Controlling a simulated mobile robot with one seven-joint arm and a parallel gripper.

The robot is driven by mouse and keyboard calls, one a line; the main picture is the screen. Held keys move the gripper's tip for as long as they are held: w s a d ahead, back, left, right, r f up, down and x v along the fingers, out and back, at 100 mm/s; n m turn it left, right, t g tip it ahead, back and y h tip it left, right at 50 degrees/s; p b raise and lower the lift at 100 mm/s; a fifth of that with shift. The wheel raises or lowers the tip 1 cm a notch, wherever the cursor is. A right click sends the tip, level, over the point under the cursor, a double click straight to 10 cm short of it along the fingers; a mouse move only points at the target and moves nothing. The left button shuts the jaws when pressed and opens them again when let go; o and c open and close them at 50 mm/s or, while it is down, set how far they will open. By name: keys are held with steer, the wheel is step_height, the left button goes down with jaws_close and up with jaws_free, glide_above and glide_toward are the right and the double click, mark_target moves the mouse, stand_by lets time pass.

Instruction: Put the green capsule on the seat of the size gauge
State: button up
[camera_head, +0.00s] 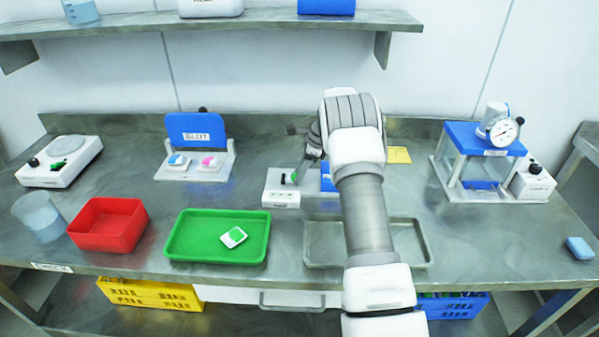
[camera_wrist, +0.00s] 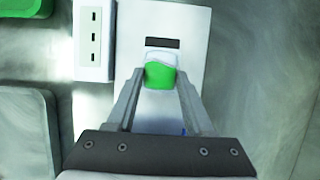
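The green capsule (camera_wrist: 160,76) sits between the two fingertips of my gripper (camera_wrist: 160,82) in the wrist view. It is green with a pale end, and the fingertips appear to touch its sides. Behind it is a white plate with a dark slot (camera_wrist: 163,43). In the head view, my gripper (camera_head: 303,168) is over a small white labelled block (camera_head: 281,196), apparently the size gauge, and a bit of green shows there. A blue panel (camera_head: 327,178) stands beside it, partly hidden by my arm. I cannot tell whether the capsule touches the seat.
A green tray (camera_head: 188,256) holds a white piece with a green top (camera_head: 233,237). A red bin (camera_head: 107,225) is left of it, and an empty metal tray (camera_head: 318,262) lies partly under my arm. A blue-topped dial device (camera_head: 485,139) stands right.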

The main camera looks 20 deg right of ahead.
steer(key=o, duration=0.4)
steer(key=v, duration=1.2)
steer(key=s+a+r+n+t+h, duration=0.1)
steer(key=s+a+r+n, duration=0.45)
steer(key=s+r, duration=0.3)
steer(key=s+a+r+n+h, duration=0.1)
steer(key=s+a+r+n, duration=0.3)
steer(key=s+a+r, duration=0.4)
steer(key=s+a+n+t, duration=0.1)
steer(key=s+n, duration=0.3)
steer(key=s, duration=0.3)
steer(key=s+a+n+t+h, duration=0.1)
steer(key=s+n, duration=0.3)
steer(key=s, duration=0.4)
steer(key=s+a+f+n+h, duration=0.1)
steer(key=s+a+n, duration=0.1)
steer(key=s+n, duration=0.3)
steer(key=shift+s+f+t+p, duration=0.15)
steer(key=shift+s+t+p, duration=0.25)
steer(key=shift+s, duration=0.95)
